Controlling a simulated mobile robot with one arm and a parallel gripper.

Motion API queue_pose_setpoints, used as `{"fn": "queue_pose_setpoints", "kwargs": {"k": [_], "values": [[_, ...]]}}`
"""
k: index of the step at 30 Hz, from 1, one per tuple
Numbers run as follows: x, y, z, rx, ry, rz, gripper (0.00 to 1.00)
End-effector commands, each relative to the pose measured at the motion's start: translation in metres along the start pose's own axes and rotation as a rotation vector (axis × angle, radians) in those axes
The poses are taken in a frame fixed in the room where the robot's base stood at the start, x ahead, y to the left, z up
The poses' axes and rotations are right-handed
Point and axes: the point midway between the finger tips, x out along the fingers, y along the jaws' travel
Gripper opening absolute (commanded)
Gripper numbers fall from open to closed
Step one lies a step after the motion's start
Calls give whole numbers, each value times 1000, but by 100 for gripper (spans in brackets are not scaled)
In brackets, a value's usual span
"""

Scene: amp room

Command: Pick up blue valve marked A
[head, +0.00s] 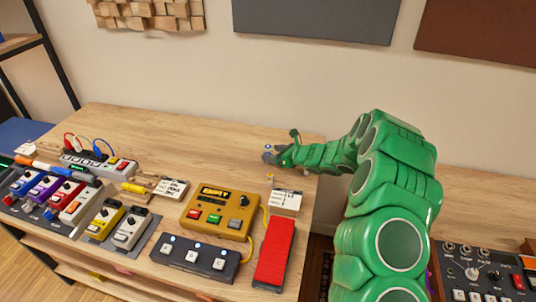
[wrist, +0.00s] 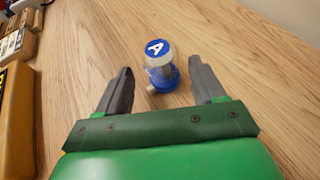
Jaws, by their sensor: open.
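The blue valve marked A (wrist: 161,71) stands on the wooden table, with a blue and white top showing the letter A and a blue base. In the wrist view it sits between and slightly beyond my two fingertips. My gripper (wrist: 161,80) is open, with one dark finger on each side and a gap to the valve. In the head view my green arm reaches from the right, and my gripper (head: 278,155) is at the table's back right.
A yellow pedal box (head: 217,211), a red pedal (head: 274,252), a dark footswitch unit (head: 195,257) and a white card (head: 286,202) lie in front of my gripper. Several coloured pedals and a power strip (head: 100,163) are at left. The table's back middle is clear.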

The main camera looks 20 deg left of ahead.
Motion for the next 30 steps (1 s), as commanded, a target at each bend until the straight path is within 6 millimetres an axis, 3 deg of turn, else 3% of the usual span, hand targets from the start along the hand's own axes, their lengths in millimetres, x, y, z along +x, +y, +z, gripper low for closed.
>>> {"fn": "queue_pose_setpoints", "kwargs": {"k": [9, 20, 30], "values": [[33, -2, -1, -2, 2, 2, 68], [39, -3, 0, 1, 0, 1, 68], [39, -2, 0, 1, 0, 1, 19]]}}
